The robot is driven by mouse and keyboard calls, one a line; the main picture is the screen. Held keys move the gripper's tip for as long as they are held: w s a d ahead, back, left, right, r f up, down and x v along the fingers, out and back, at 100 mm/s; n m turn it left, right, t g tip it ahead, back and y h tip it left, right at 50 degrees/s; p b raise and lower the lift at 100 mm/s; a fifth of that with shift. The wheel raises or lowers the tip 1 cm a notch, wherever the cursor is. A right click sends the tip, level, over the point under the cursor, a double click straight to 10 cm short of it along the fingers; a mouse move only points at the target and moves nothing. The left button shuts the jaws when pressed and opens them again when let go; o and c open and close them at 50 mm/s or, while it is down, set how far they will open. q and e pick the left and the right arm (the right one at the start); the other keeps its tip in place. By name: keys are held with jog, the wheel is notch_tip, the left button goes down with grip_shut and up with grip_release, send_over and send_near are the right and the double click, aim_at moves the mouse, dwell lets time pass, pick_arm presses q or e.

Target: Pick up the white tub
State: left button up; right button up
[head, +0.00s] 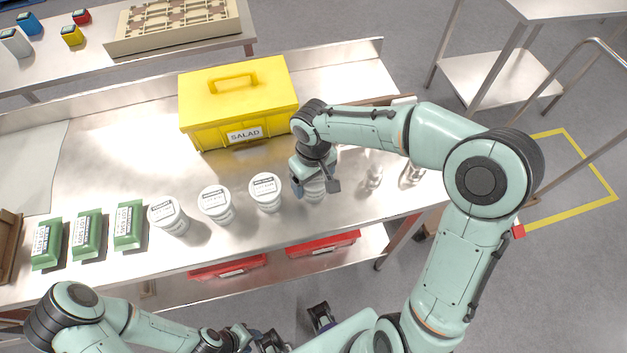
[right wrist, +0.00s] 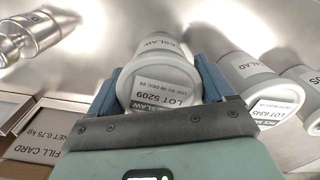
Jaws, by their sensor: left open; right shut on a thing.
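Several white tubs with printed lids stand in a row on the steel table (head: 110,165). They include one at the left (head: 168,217), a middle one (head: 215,205) and a third (head: 265,192). My right gripper (head: 315,187) is shut on the rightmost white tub (right wrist: 162,85), its blue fingers on either side. The lid reads "LOT 5209" with "SLAW" on the label. The arm partly hides this tub in the head view, and I cannot tell if it touches the table. My left gripper (head: 262,342) is low at the bottom edge, open, away from the tubs.
A yellow "SALAD" box (head: 238,100) stands behind the tubs. Shiny metal bottles (head: 374,172) stand right of my right gripper. Green packs (head: 88,234) lie at the left. Red bins (head: 228,268) sit below the table's front edge. A fill card (right wrist: 45,140) shows in the wrist view.

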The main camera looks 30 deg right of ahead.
jog(key=shift+r, duration=0.15)
pick_arm(q)
jog(key=w+r+p, duration=0.1)
jog(key=r, duration=0.1)
jog(key=w+r+p, duration=0.1)
jog(key=r+p, duration=0.1)
jog(key=shift+w, duration=0.15)
pick_arm(e)
notch_tip(320, 180, up, 20)
pick_arm(q)
jog(key=shift+f, duration=0.1)
